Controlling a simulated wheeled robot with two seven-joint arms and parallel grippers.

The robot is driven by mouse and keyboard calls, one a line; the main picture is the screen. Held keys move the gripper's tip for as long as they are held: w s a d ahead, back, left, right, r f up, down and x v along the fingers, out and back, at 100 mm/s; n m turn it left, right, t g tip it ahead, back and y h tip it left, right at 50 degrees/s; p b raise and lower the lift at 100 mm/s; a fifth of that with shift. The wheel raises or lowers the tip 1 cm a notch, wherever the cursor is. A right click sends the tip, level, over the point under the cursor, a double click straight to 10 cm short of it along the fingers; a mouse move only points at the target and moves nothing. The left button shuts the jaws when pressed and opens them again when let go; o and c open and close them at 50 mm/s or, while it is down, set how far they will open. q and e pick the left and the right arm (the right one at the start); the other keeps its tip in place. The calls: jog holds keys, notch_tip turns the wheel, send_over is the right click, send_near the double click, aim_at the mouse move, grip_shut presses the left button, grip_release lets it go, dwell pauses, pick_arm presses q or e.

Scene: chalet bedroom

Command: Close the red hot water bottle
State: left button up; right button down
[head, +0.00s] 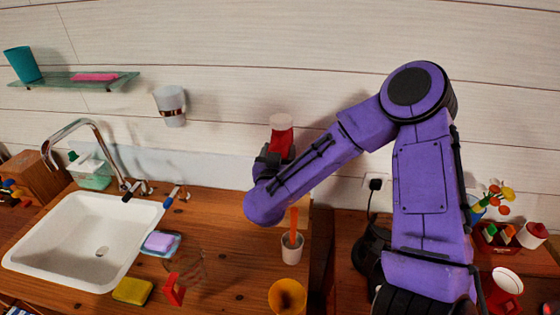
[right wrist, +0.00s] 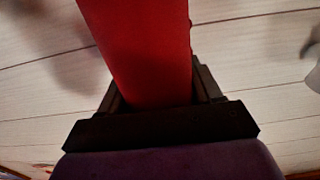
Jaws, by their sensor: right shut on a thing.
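My right gripper (head: 272,158) is shut on a red object with a pale top (head: 281,137), which looks like the red hot water bottle. It is held upright in the air in front of the white plank wall, above the wooden counter. In the right wrist view the red body (right wrist: 143,50) stands between the two dark fingers, and its upper end is out of frame. I cannot tell from here whether its pale top is closed. My left gripper is not in view.
A white sink (head: 75,235) is at the left. A cup with an orange brush (head: 291,250), a yellow cup (head: 287,297), a yellow sponge (head: 132,290) and a soap dish (head: 165,243) stand on the counter. A red container with a white top (head: 507,282) is at the lower right.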

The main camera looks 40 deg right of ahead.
jog(key=shift+r, duration=0.1)
jog(key=f, duration=0.3)
jog(key=shift+w+d+f, duration=0.2)
jog(key=shift+f, duration=0.15)
jog(key=shift+f, duration=0.65)
jog(key=shift+c, duration=1)
grip_release()
jog(key=shift+s, duration=0.1)
jog(key=shift+r, duration=0.1)
